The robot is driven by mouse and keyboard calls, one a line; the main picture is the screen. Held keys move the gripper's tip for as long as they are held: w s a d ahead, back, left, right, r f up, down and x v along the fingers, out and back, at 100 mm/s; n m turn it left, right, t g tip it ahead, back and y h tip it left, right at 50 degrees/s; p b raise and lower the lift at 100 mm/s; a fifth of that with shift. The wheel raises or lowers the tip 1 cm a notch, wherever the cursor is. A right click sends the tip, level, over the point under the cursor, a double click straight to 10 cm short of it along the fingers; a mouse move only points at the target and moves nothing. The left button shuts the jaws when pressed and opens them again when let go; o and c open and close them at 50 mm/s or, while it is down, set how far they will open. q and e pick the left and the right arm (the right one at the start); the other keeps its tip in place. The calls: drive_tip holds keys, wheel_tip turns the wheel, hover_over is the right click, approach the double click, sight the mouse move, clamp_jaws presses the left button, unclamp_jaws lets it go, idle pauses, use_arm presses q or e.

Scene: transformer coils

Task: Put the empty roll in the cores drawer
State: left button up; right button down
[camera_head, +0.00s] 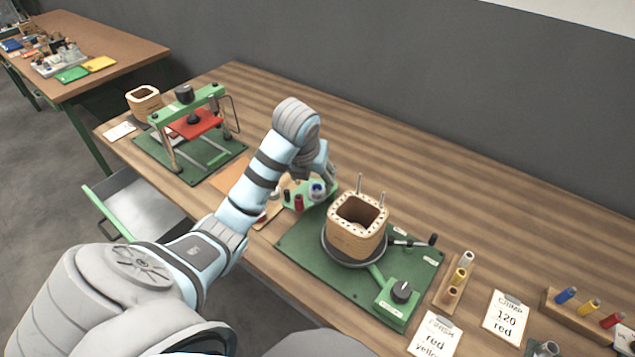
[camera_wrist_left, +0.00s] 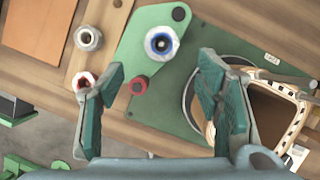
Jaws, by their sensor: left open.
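My left gripper (camera_wrist_left: 162,85) is open in the left wrist view, its teal-padded fingers apart with nothing between their tips. In the head view its fingers are mostly hidden by my arm. A pale grey roll with a bare-looking rim (camera_wrist_left: 88,38) lies on the wood beyond the left finger; I cannot tell for certain that it is empty. A red-and-white roll (camera_wrist_left: 84,80) is partly behind that finger. A blue-and-white roll (camera_wrist_left: 161,43) sits on a green holder (camera_head: 317,205). An open drawer with a green front (camera_head: 103,210) shows at the left; its label is not readable.
A square wooden coil former (camera_head: 357,238) stands on a turntable over a green base (camera_head: 320,277), right of my gripper. A green press frame (camera_head: 187,105) stands at the back left. Spool racks (camera_head: 585,309) and cards (camera_head: 506,318) occupy the right. The back of the bench is clear.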

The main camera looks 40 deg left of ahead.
sight(317, 189)
use_arm(q)
drive_tip(key=b+x, duration=0.1)
drive_tip(key=x, duration=0.1)
drive_tip(key=shift+w+f, duration=0.2)
drive_tip(key=shift+f, duration=0.2)
drive_tip(key=x, duration=0.4)
drive_tip(key=shift+w+a+f, duration=0.15)
drive_tip(key=shift+w+f, duration=0.05)
drive_tip(key=shift+w, duration=0.2)
drive_tip(key=c, duration=1.1)
use_arm(e)
wheel_tip(317, 189, down, 3)
drive_tip(key=shift+f, duration=0.1)
use_arm(q)
drive_tip(key=shift+o, duration=0.2)
drive_tip(key=shift+r, duration=0.1)
